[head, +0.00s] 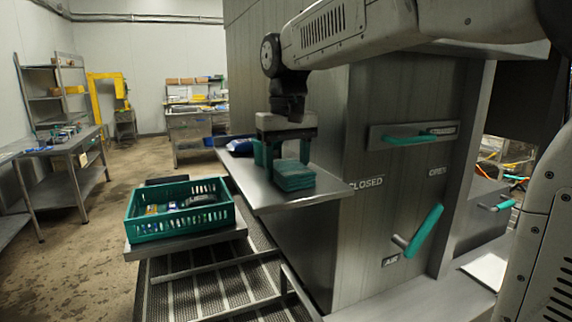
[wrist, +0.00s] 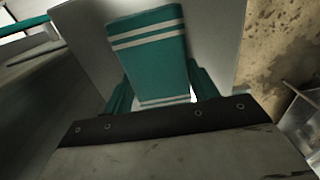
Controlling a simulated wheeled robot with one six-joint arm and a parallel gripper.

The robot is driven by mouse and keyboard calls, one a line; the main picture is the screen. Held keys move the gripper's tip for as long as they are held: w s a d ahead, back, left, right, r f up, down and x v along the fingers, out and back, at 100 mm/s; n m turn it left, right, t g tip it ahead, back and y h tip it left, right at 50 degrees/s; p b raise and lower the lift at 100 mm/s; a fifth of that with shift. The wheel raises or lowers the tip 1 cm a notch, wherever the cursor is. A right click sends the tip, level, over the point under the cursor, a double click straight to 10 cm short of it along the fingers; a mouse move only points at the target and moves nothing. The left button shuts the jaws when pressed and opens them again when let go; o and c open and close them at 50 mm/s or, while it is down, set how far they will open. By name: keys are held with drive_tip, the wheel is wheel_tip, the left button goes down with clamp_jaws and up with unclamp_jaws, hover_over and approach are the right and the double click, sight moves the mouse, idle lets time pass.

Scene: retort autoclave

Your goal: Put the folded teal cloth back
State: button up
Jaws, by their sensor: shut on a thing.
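The folded teal cloth (head: 294,177) is at the grey side shelf of the machine in the head view, low under my gripper. In the wrist view the cloth (wrist: 155,62) shows white stripes and lies between the two teal fingers. My gripper (head: 281,154) points down over the shelf (head: 262,197) and is shut on the cloth. I cannot tell whether the cloth's underside touches the shelf.
A dark blue item (head: 240,146) lies at the shelf's far end. A green crate (head: 180,229) with several packets stands on a lower platform to the left. The steel machine wall (head: 340,222), with teal handles (head: 425,230), rises close on the right.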

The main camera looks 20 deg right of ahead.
sight(287, 164)
drive_tip(key=shift+f, duration=0.1)
drive_tip(key=shift+f, duration=0.15)
drive_tip(key=o, duration=1)
wheel_tip(287, 164, up, 12)
drive_tip(key=r, duration=0.1)
drive_tip(key=shift+t, duration=0.7)
drive_tip(key=s+d+f, duration=0.1)
drive_tip(key=s+f, duration=0.7)
drive_tip(key=s+d+f, duration=0.1)
drive_tip(key=s+f, duration=0.7)
drive_tip(key=s, duration=0.1)
drive_tip(key=s+d+f, duration=0.1)
drive_tip(key=s+f, duration=0.7)
drive_tip(key=f, duration=0.1)
drive_tip(key=shift+s, duration=0.25)
